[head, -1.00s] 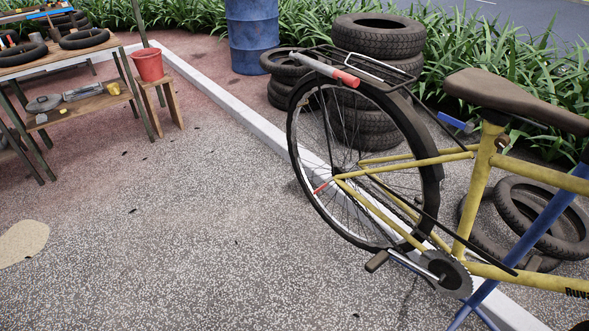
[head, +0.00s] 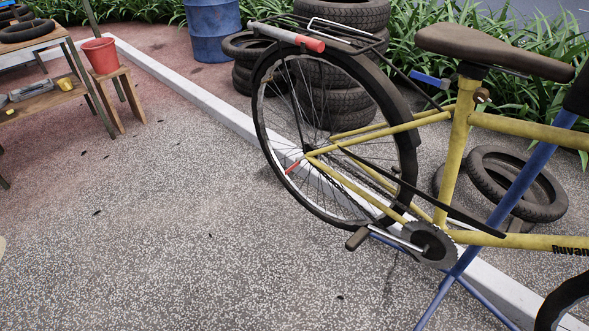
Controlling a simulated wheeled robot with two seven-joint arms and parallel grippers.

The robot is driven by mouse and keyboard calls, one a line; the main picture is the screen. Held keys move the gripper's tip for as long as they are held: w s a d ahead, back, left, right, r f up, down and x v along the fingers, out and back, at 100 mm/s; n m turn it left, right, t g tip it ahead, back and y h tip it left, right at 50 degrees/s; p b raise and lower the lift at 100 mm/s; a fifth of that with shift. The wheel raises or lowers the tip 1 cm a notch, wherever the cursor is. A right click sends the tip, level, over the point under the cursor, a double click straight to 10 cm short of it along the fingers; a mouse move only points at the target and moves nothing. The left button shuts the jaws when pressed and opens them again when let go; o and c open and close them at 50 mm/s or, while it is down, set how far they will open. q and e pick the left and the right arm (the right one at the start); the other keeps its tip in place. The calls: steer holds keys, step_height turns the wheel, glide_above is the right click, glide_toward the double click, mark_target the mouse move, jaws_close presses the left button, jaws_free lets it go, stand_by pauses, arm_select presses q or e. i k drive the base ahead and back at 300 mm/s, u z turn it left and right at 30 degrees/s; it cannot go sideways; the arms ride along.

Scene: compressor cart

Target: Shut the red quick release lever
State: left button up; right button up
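The red quick release lever (head: 293,167) is at the hub of the bicycle's rear wheel (head: 330,150). It is small and slants down to the left from the hub, standing out from the frame's rear end. How far open it is cannot be told at this size. The yellow bicycle (head: 456,150) is held on a blue stand (head: 519,190). Neither of my grippers is in the head view.
Stacked tyres (head: 345,100) and a blue barrel (head: 212,28) stand behind the bicycle. A red bucket (head: 100,56) sits on a wooden stool at the upper left, beside a workbench (head: 45,95). Loose tyres (head: 517,185) lie at the right. The paved ground left of the wheel is clear.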

mark_target(297, 160)
steer(key=k, duration=1.35)
steer(key=z, duration=0.6)
steer(key=i, duration=1.1)
steer(key=u, duration=0.65)
steer(key=i, duration=0.95)
steer(key=u, duration=0.25)
